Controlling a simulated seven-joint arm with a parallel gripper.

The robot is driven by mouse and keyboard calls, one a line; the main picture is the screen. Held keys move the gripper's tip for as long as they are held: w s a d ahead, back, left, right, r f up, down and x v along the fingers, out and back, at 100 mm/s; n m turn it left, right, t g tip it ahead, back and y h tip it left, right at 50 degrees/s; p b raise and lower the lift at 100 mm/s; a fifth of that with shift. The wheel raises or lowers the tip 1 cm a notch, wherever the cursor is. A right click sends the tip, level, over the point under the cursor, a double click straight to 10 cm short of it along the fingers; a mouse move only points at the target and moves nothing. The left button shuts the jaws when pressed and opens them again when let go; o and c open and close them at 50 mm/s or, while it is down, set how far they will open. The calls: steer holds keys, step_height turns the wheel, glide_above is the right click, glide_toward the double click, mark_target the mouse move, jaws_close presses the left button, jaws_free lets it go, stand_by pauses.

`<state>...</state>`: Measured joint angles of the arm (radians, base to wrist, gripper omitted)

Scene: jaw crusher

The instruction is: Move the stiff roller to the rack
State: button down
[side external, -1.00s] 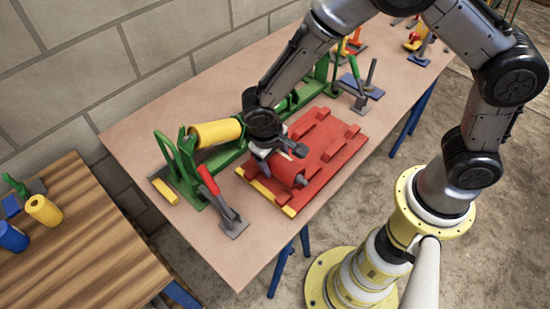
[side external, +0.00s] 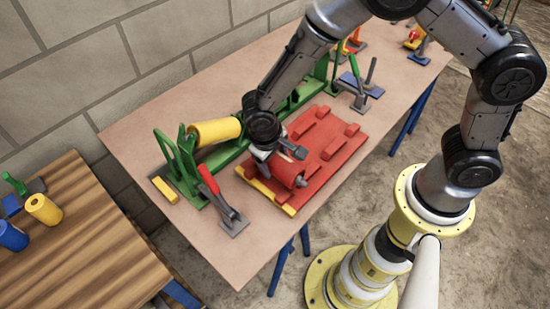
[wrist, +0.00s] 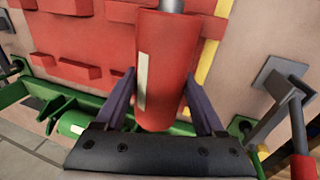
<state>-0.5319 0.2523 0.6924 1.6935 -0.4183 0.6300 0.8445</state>
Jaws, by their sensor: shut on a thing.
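A red roller (side external: 284,168) with a grey shaft end lies at the near-left part of a red board with raised blocks (side external: 345,150). My gripper (side external: 277,160) is down at this roller. In the wrist view, the red roller (wrist: 166,75) has a pale label strip and sits between the two fingers of my gripper (wrist: 163,92), which are shut on it. Whether the roller still touches the board is hidden. A yellow roller (side external: 214,132) sits in a green frame (side external: 182,170) behind the board. I cannot tell which thing is the rack.
A red-handled clamp (side external: 222,198) stands left of the board, close to my gripper. A yellow roller (side external: 43,209) and a blue roller (side external: 10,236) stand on the wooden table (side external: 95,250). Blue stands (side external: 362,88) are farther back. The workbench's front left corner is clear.

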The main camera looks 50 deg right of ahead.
steer(key=shift+f, duration=1)
jaws_free()
steer(key=v, duration=1.4)
steer(key=shift+d, duration=0.1)
